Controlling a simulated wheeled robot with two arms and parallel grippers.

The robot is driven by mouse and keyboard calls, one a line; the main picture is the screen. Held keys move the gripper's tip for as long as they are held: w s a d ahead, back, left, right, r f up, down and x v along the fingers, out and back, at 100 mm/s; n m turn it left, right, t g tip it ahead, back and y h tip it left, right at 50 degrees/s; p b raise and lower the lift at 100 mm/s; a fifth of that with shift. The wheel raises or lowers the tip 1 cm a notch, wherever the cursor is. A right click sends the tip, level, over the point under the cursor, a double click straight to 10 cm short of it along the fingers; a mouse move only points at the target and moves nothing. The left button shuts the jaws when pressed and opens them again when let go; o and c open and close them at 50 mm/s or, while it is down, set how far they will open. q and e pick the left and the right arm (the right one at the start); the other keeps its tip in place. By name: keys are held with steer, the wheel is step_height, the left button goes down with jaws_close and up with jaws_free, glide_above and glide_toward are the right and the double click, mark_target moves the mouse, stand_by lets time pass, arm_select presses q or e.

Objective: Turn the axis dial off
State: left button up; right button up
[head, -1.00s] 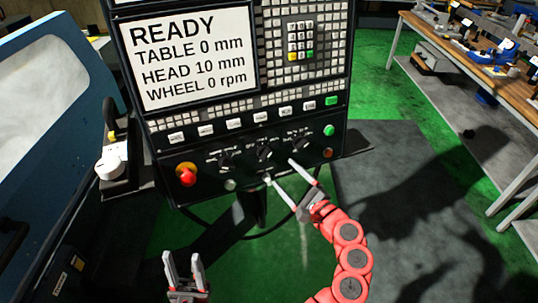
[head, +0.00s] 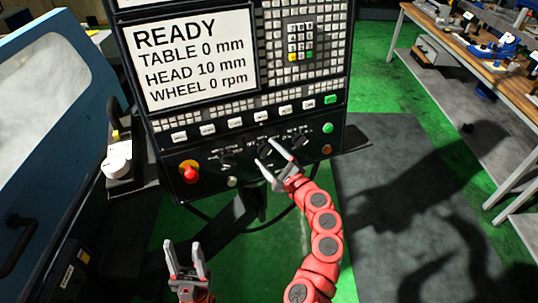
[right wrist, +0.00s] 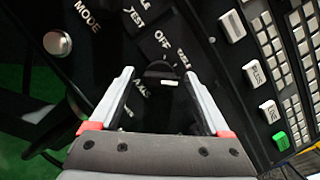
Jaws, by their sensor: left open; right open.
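The axis dial (right wrist: 157,72) is a dark round knob on the black control panel. In the right wrist view it lies between my right gripper's fingertips, with a small white mark on its lower right. "OFF" is printed above it and an "AXIS" label, partly covered, lies to its lower left. In the head view the dial (head: 266,144) is small and dark, just above my fingertips. My right gripper (head: 265,153) is open with its fingers around the dial's sides; I cannot tell whether they touch it. My left gripper (head: 184,246) is open and empty, low in front of the machine.
A red emergency button (head: 190,174) is at the panel's left. A green button (head: 328,128) is at its right. The screen (head: 196,58) reads READY, with wheel at 0 rpm. Other dials flank the axis dial closely. A workbench (head: 480,60) stands at the right.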

jaws_close()
stand_by(0.3)
steer(key=n+g+b, duration=0.1)
steer(key=n+b, duration=0.2)
steer(key=n, duration=0.1)
steer(key=shift+f+n, duration=0.15)
steer(key=shift+n, duration=0.15)
steer(key=n+g+b, duration=0.1)
steer(key=n+b, duration=0.2)
steer(key=shift+n, duration=0.3)
steer(key=n+g+h+b, duration=0.1)
steer(key=n+b, duration=0.4)
steer(key=shift+n, duration=0.3)
steer(key=shift+r+n+g+h+b, duration=0.25)
steer(key=shift+n+h+b, duration=0.25)
steer(key=shift+n+b, duration=0.7)
